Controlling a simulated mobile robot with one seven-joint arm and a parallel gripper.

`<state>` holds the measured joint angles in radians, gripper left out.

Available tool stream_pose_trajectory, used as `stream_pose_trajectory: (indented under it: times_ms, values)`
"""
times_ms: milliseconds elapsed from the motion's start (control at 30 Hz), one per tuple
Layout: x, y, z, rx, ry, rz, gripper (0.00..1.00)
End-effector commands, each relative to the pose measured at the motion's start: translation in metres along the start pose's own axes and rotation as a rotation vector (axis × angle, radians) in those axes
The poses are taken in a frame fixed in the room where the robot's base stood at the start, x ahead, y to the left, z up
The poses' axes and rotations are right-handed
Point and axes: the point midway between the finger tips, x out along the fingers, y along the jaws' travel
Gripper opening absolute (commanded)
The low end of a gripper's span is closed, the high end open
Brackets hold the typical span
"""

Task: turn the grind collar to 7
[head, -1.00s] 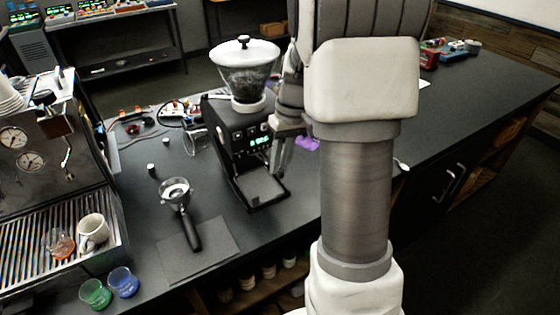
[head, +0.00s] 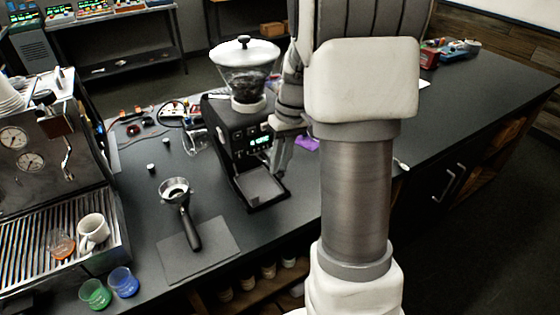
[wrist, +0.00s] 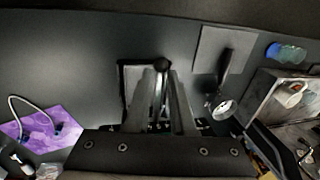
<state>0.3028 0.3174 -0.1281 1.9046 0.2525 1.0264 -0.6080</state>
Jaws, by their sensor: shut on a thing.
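The black grinder (head: 230,142) stands on the counter with a lit green display, a clear hopper (head: 246,85) of dark beans and a pale ring (head: 249,106) under the hopper. I cannot read a collar setting. My gripper (head: 279,165) hangs at the right of the grinder's front, above its drip tray (head: 262,187). In the wrist view my gripper (wrist: 161,75) points over the grinder's tray area. Its fingers are closed together on a small part with a dark round end (wrist: 162,64). I cannot tell whether this part belongs to the collar.
A portafilter (head: 178,193) lies left of the grinder, its handle over a dark mat (head: 198,250). The espresso machine (head: 50,170) stands at far left, with a green cup (head: 95,294) and a blue cup (head: 124,282) in front. A purple cloth (head: 306,144) lies behind my gripper.

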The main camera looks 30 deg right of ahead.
Motion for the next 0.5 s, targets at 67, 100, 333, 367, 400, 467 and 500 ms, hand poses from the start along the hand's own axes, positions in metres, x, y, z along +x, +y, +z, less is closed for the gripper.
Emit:
stream_pose_trajectory:
  times_ms: [67,100,333,367,400,467,500]
  values:
    - [-0.002,0.005,-0.001,-0.022,-0.001,0.002,0.00]
    - [-0.003,0.008,-0.002,-0.044,-0.006,0.002,0.00]
    - [-0.008,0.036,-0.006,-0.250,-0.052,0.001,0.00]
    - [-0.009,0.039,-0.007,-0.275,-0.058,0.001,0.00]
    - [-0.009,0.043,-0.008,-0.308,-0.065,0.001,0.00]
    - [-0.010,0.048,-0.009,-0.349,-0.074,0.000,0.00]
    - [-0.011,0.050,-0.010,-0.369,-0.079,0.000,0.00]
